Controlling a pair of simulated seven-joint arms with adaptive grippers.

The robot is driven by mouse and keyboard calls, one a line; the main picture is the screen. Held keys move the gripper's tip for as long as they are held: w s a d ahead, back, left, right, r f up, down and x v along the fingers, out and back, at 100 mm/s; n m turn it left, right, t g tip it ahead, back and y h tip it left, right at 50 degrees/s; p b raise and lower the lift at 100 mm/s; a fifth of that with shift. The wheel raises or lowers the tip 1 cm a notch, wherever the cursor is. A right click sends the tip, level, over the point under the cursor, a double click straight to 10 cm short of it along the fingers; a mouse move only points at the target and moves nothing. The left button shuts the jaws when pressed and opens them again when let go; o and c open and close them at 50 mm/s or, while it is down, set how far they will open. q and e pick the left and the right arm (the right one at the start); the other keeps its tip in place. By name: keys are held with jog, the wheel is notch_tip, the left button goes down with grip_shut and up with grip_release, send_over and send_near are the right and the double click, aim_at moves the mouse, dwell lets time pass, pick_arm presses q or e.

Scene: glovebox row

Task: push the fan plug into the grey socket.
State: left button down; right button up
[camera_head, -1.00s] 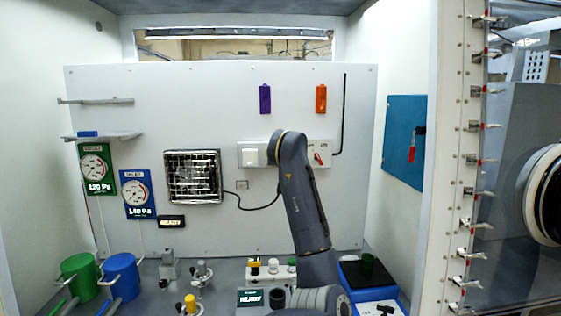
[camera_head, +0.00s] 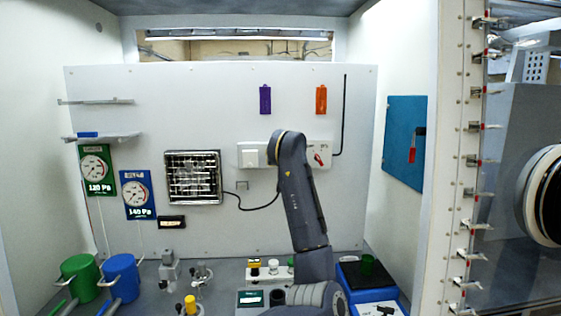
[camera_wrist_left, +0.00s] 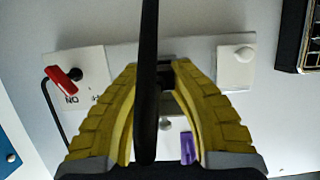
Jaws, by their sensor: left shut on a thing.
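The fan (camera_head: 193,177) is a dark-framed grille on the white back wall. Its black cable (camera_head: 262,207) loops right and goes behind my left arm. In the left wrist view my left gripper (camera_wrist_left: 156,70) has yellow ribbed fingers, shut on the dark fan plug (camera_wrist_left: 166,78). A thick black strip, likely the cable, crosses in front of it. A pale wall panel with a white switch (camera_head: 250,157) and a red switch (camera_head: 319,155) lies behind the gripper. The panel's middle, the plug's prongs and the grey socket are hidden. I cannot tell whether the plug touches the panel. My right gripper is not in view.
A purple tag (camera_head: 265,99) and an orange tag (camera_head: 321,98) hang above the panel. Gauges (camera_head: 138,195) are at left. Green (camera_head: 80,277) and blue (camera_head: 121,276) cylinders and several small fixtures stand on the floor. A blue board (camera_head: 404,143) is on the right wall.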

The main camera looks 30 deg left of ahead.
pick_arm(q)
jog(key=shift+w+a, duration=0.35)
jog(key=shift+w, duration=0.1)
jog(key=c, duration=1.1)
grip_release()
jog(key=v, duration=1.2)
jog(key=shift+r, duration=0.1)
